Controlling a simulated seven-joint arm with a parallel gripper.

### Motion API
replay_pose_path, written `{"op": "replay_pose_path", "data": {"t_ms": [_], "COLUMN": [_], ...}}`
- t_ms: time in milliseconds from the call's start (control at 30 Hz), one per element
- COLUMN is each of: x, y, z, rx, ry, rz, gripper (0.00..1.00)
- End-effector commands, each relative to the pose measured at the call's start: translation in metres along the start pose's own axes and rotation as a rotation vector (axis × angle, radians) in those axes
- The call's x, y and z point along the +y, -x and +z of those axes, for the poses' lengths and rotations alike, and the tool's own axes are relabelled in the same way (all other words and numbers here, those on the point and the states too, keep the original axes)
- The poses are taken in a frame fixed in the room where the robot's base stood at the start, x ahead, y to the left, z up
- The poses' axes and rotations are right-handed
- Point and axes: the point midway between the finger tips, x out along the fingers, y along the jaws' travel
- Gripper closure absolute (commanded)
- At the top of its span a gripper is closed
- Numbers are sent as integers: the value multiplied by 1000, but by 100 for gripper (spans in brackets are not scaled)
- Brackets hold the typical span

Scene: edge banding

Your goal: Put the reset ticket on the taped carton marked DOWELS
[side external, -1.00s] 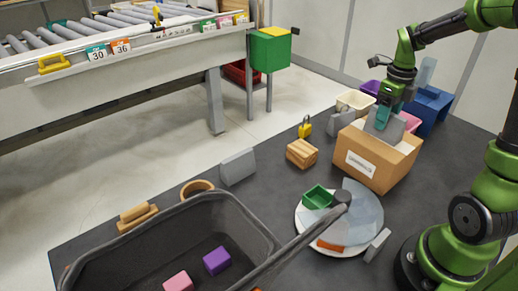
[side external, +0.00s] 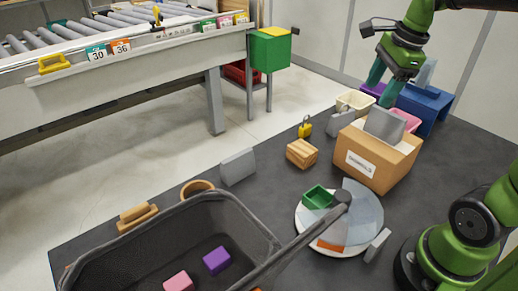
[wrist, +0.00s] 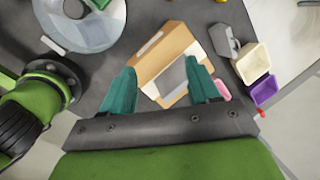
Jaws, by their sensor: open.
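A brown carton (side external: 395,175) with a white label (side external: 360,164) stands at the back right of the dark table; the label's print is too small to read. A grey slab (side external: 385,124) sits on its top, leaning back, and is probably the ticket; no mark on it is readable. In the wrist view the slab (wrist: 172,80) lies over the carton's top (wrist: 165,45) between the fingers. My gripper (side external: 382,88) is open and empty, above and apart from the slab. Both teal fingers show in the wrist view (wrist: 163,76).
Cream (side external: 355,102), pink (side external: 409,120) and blue (side external: 428,108) bins stand behind the carton. A wooden crate (side external: 302,153) and yellow padlock (side external: 305,130) are left of it. A round turntable (side external: 312,235) with a green tray (side external: 317,197) is in front. A black basket (side external: 100,250) fills the lower left.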

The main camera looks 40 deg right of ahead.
Motion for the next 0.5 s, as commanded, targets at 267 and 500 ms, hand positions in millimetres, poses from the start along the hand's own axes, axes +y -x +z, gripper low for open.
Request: {"op": "replay_pose_path", "data": {"t_ms": [267, 500], "x": [77, 112], "y": [-6, -14], "z": [66, 84], "rx": [-87, -43], "ry": [1125, 1631], "rz": [-282, -458], "gripper": [39, 39]}}
